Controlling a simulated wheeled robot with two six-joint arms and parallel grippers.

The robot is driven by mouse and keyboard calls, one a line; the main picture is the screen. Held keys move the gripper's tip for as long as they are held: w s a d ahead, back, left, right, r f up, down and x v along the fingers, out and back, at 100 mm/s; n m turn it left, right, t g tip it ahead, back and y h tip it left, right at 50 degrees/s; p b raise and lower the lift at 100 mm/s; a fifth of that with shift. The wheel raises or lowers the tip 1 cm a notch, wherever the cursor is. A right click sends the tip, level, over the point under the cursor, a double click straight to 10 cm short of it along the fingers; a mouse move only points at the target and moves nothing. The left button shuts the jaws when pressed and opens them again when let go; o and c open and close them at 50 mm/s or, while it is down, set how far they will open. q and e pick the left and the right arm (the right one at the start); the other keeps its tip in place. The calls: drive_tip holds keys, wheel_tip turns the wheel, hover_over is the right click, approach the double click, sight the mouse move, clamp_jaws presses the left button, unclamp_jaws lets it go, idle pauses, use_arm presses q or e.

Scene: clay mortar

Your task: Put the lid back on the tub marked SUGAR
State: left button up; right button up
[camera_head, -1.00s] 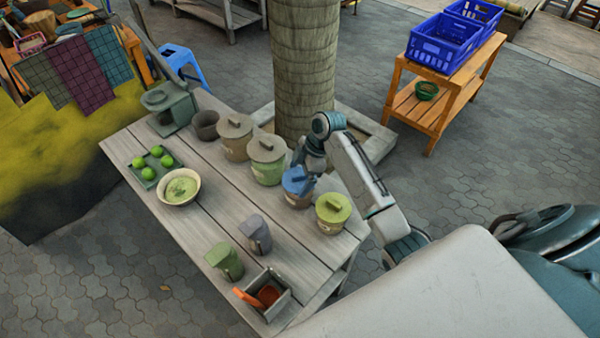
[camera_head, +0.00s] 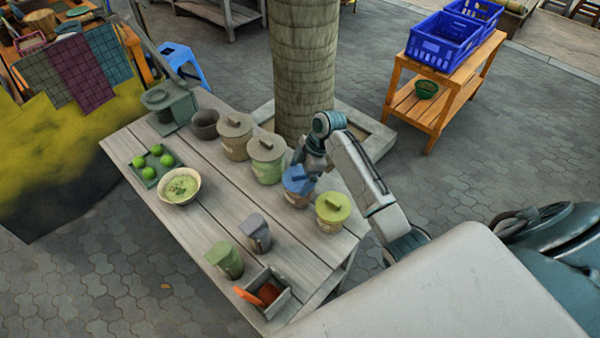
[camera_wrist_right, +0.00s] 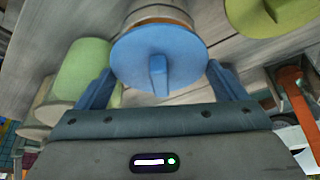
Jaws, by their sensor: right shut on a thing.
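A blue lid (camera_head: 297,180) with a bar handle sits at the top of a brown tub (camera_head: 297,199) on the grey plank table. My right gripper (camera_wrist_right: 158,72) is shut on the blue lid, one blue finger at each side of it. In the wrist view the lid (camera_wrist_right: 158,52) covers the tub's mouth, with the tub (camera_wrist_right: 158,14) showing beyond it. I cannot tell whether the lid is fully seated. The tub's marking is too small to read. My left gripper is not in view.
A yellow-green-lidded tub (camera_head: 332,212) stands close on the right. A green tub (camera_head: 267,168) and a tan tub (camera_head: 236,145) stand to the left. A bowl (camera_head: 179,187), a tray of limes (camera_head: 150,171), two small canisters and an open box (camera_head: 264,292) share the table. The middle is clear.

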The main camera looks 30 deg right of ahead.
drive_tip(key=shift+f+p, duration=0.15)
drive_tip(key=shift+p, duration=0.6)
idle(1.8)
drive_tip(key=o, duration=0.7)
drive_tip(key=shift+c, duration=0.2)
drive_tip(key=shift+r+p, duration=3.4)
drive_tip(key=shift+r, duration=0.15)
drive_tip(key=shift+c, duration=0.2)
